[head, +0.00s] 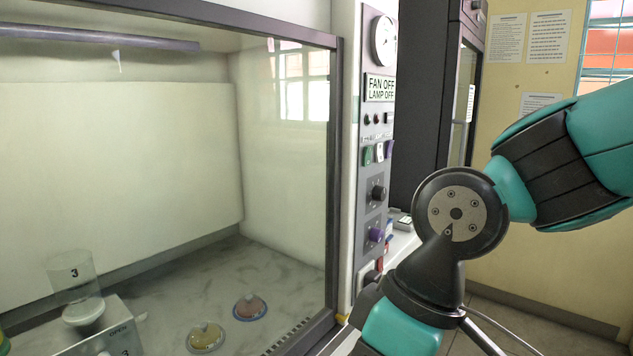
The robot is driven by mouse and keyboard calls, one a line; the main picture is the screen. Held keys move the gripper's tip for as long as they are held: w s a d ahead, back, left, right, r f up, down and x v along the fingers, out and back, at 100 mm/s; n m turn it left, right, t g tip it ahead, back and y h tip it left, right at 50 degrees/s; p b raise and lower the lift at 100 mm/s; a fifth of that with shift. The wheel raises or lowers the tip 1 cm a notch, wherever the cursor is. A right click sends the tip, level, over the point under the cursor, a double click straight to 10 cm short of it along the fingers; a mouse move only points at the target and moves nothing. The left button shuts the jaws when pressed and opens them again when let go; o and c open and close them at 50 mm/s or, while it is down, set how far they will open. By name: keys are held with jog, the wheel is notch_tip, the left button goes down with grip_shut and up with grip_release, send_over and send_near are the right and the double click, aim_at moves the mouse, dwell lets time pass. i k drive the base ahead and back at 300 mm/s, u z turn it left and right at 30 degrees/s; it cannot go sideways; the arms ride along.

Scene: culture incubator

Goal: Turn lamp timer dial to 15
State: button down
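The control panel (372,145) is the narrow upright strip at the right of the glass-fronted cabinet. It carries a black round knob (378,193) and, below it, a purple round knob (376,234). I cannot tell which of them is the lamp timer dial, and their scale marks are too small to read. My teal arm crosses the right side of the view, to the right of the panel. My gripper is not in view.
A round white gauge (384,41) sits at the panel's top, with rocker switches (379,152) midway. A dark cabinet (425,100) stands behind the panel.

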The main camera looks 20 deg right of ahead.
aim_at(377, 235)
jog(key=z, duration=3.05)
jog(key=k, duration=0.4)
jog(key=u, duration=1.25)
